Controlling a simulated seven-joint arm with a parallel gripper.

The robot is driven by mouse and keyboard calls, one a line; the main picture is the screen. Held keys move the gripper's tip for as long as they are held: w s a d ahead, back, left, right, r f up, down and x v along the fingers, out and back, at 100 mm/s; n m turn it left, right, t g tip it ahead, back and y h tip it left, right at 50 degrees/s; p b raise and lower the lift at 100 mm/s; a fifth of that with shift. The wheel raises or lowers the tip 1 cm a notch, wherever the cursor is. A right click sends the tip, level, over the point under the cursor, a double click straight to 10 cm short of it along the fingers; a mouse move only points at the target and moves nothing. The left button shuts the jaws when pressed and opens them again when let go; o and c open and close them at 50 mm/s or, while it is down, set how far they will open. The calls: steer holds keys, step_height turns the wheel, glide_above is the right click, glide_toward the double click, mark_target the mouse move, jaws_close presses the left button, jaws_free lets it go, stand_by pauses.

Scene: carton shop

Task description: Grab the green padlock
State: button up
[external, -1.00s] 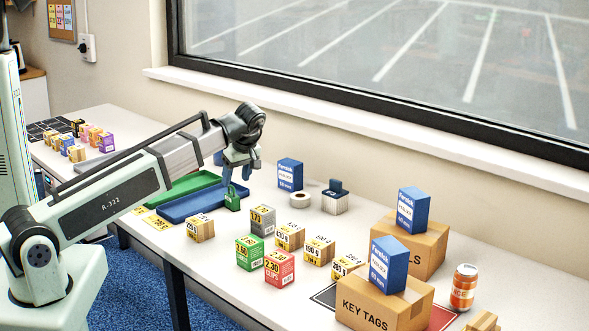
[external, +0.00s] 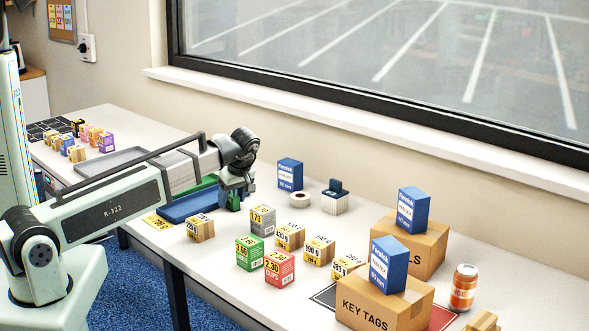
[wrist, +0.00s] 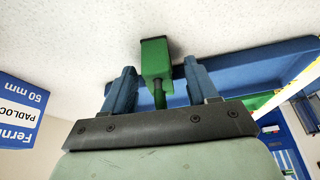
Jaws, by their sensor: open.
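The green padlock (wrist: 157,58) shows in the wrist view, its body at the top and its shackle pointing down toward the palm. My gripper (wrist: 159,68) is open, with one blue finger on each side of the padlock and visible gaps between. In the external view my gripper (external: 236,196) is low over the table at the right end of the blue tray. The padlock is mostly hidden behind the fingers there.
The blue tray (external: 180,212) lies left of my gripper. A blue padlock box (external: 290,174), a tape roll (external: 299,201) and a grey price box (external: 262,219) stand to the right. A small tan box (external: 201,228) is in front.

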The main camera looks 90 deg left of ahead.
steer(key=shift+c, duration=0.4)
jaws_close()
